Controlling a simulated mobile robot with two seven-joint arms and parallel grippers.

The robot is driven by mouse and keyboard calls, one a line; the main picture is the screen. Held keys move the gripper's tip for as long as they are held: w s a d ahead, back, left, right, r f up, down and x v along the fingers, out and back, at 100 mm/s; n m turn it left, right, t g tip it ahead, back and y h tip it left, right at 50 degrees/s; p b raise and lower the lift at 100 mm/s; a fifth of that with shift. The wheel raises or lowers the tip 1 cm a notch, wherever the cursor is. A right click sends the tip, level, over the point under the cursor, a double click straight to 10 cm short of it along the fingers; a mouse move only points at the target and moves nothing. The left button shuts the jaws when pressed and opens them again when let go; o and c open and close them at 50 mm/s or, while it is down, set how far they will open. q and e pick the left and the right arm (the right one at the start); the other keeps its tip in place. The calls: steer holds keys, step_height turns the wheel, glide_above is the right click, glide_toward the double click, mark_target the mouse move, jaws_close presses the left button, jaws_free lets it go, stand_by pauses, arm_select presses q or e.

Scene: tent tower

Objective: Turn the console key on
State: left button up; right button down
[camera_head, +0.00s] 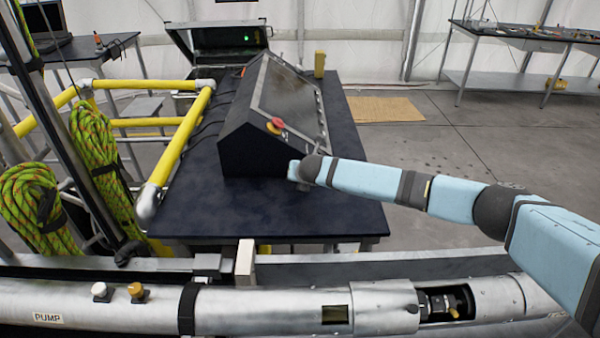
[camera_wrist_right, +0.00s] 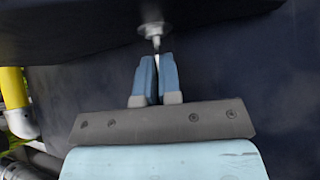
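The dark console (camera_head: 245,150) stands on a dark-topped table, with a sloped panel and a red button on a yellow base (camera_head: 275,125). In the right wrist view a round metal key switch (camera_wrist_right: 150,30) sits on the dark console face, with a small key (camera_wrist_right: 156,43) sticking out of it. My right gripper (camera_head: 294,170) is at the console's lower front corner. In the right wrist view its blue fingers (camera_wrist_right: 157,58) point at the key, close together with a narrow gap. Their tips are at the key's end; whether they grip it is unclear. My left gripper is not in view.
The table (camera_head: 200,200) has free room left of and in front of the console. Yellow railing (camera_head: 180,140) runs along its left side. A silver pipe (camera_head: 250,310) crosses the foreground. Green ropes (camera_head: 95,150) hang at left.

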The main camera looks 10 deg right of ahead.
steer(key=shift+d+m+t+y, duration=0.2)
steer(key=shift+m+y, duration=0.2)
steer(key=shift+y, duration=0.3)
steer(key=shift+d+m+t+y, duration=0.1)
steer(key=shift+m+t+y, duration=0.1)
steer(key=shift+m+y, duration=0.35)
steer(key=shift+y, duration=0.25)
steer(key=c, duration=1.3)
jaws_free()
steer(key=shift+v, duration=3.75)
steer(key=shift+f, duration=0.1)
